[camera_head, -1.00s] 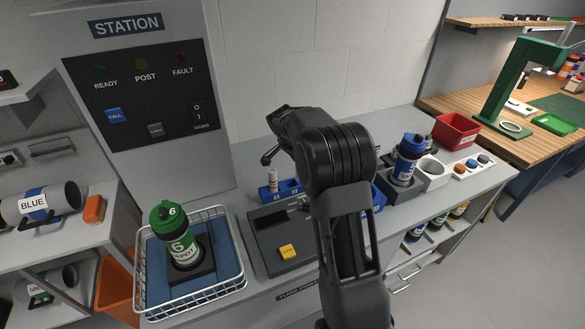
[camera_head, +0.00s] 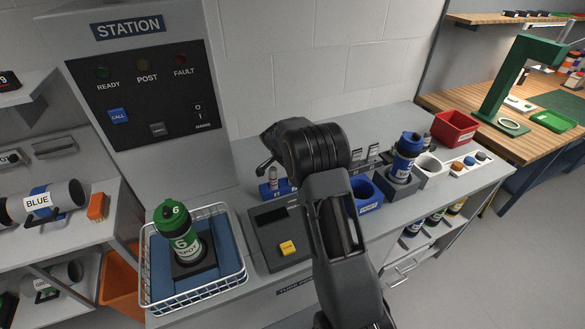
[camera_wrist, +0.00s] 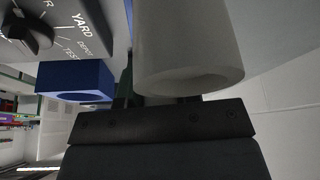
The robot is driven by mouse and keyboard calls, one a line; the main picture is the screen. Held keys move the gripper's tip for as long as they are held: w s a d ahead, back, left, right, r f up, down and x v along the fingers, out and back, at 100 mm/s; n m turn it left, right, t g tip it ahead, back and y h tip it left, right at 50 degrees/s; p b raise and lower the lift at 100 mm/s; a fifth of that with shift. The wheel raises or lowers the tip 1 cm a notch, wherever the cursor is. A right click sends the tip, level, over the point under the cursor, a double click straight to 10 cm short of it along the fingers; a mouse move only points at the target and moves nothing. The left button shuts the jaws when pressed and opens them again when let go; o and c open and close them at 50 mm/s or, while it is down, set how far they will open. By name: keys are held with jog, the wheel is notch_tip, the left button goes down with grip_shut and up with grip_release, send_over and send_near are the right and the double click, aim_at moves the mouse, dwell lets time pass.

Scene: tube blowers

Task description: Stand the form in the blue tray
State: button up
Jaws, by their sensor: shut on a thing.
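In the wrist view my gripper (camera_wrist: 155,100) is shut on a pale grey-white cylinder (camera_wrist: 188,45), which I take to be the form; its round near end shows close to the camera. A blue block with a round hole (camera_wrist: 75,82) is left of it and apart from it. In the head view a blue tray with a round opening (camera_head: 367,193) stands just right of my arm. A smaller blue rack (camera_head: 272,193) with a slim vial in it is left of my arm. My arm hides the gripper and the held form there.
A green canister (camera_head: 182,232) stands in a wire basket (camera_head: 225,292) at the left.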

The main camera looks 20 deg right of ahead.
jog(key=shift+f, duration=0.15)
jog(key=o, duration=1)
jog(key=shift+c, duration=0.2)
